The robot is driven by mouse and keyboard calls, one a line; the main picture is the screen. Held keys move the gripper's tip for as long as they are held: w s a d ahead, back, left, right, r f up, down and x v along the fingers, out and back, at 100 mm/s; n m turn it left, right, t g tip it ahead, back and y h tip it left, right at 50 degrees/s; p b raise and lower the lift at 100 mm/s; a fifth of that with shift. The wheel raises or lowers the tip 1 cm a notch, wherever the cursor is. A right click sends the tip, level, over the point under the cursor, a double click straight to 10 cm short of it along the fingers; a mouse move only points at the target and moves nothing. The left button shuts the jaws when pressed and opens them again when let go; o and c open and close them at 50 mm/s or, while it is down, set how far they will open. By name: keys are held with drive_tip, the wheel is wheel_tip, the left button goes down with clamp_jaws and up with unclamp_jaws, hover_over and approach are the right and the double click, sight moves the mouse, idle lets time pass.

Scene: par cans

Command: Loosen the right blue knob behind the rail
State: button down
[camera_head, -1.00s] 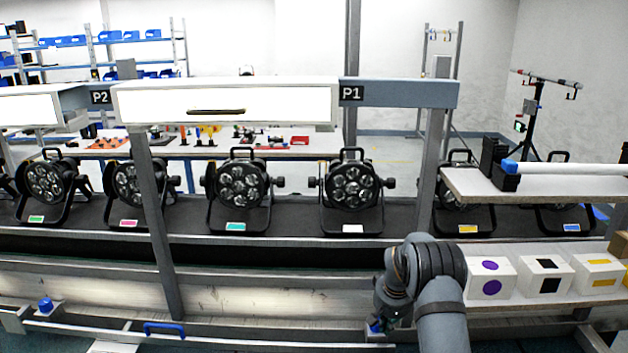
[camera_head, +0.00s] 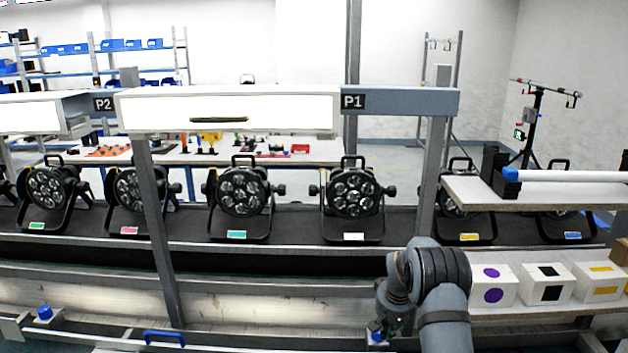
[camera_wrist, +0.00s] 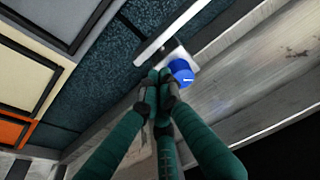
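The right blue knob (camera_wrist: 181,71) sits on a small metal bracket by the pale rail (camera_wrist: 170,32) in the wrist view. In the head view a bit of this knob (camera_head: 376,337) shows beneath my gripper (camera_head: 386,325), mostly hidden by the arm. In the wrist view my gripper (camera_wrist: 160,79) has its dark fingertips close together, with no visible gap. They are just left of the knob, very close to it; I cannot tell whether they touch. The left blue knob (camera_head: 45,312) stands on its own bracket at the far left.
A blue handle (camera_head: 165,337) is on the rail's front left. A post (camera_head: 160,230) rises between the knobs. Several par cans (camera_head: 352,190) stand on the shelf behind. White boxes (camera_head: 546,285) sit close to my arm's right.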

drive_tip(key=p+v, duration=0.1)
drive_tip(key=v, duration=0.1)
drive_tip(key=w+p+v, duration=0.1)
drive_tip(key=v, duration=0.2)
drive_tip(key=shift+w+p, duration=0.1)
drive_tip(key=shift+p, duration=0.2)
drive_tip(key=shift+r, duration=0.1)
drive_tip(key=f, duration=0.2)
drive_tip(key=a+f+b, duration=0.1)
drive_tip(key=f, duration=0.1)
drive_tip(key=a+f, duration=0.1)
drive_tip(key=f, duration=0.1)
drive_tip(key=shift+w+a+f+b, duration=0.1)
drive_tip(key=shift+w+a+b, duration=0.15)
drive_tip(key=shift+b, duration=0.1)
drive_tip(key=shift+s, duration=0.2)
